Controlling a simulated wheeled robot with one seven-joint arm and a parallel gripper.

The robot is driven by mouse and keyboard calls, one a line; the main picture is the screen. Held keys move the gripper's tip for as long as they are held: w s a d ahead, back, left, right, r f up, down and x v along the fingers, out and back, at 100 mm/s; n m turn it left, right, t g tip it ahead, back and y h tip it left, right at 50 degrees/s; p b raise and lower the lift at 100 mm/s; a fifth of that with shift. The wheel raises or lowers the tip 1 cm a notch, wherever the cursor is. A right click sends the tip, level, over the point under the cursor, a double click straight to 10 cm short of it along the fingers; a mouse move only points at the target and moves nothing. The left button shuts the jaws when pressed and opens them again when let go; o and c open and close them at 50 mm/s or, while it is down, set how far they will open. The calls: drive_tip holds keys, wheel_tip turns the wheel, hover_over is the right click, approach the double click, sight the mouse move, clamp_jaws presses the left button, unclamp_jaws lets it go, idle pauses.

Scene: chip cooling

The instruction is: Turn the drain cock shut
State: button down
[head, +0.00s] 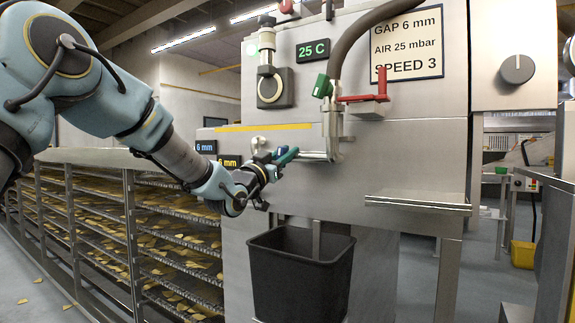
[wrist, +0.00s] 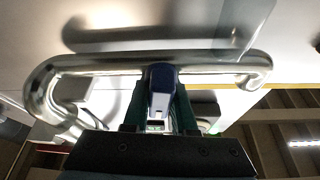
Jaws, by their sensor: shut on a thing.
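The drain cock has a dark blue handle (wrist: 160,88), which shows in the wrist view against a bright steel pipe (wrist: 215,70). My gripper (wrist: 160,112) has its green fingers on either side of this handle and is shut on it. In the head view my gripper (head: 280,160) is at the left end of the steel drain pipe (head: 315,156), on the front of the machine. The handle is small there and partly hidden by the fingers. I cannot tell how far the cock is turned.
A black bin (head: 298,275) stands below the pipe. A green handle (head: 322,87) and a red lever (head: 364,98) sit above it. A steel shelf (head: 418,202) juts out at the right. Racks of chips (head: 180,240) stand at the left.

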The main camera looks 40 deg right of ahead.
drive_tip(key=shift+w+f+n+t+b, duration=0.15)
drive_tip(key=shift+n+t+b, duration=0.45)
drive_tip(key=shift+n, duration=0.6)
drive_tip(key=c, duration=0.7)
unclamp_jaws()
drive_tip(key=b+v, duration=0.2)
drive_tip(key=v, duration=0.8)
drive_tip(key=shift+s+a, duration=0.25)
drive_tip(key=shift+a, duration=0.15)
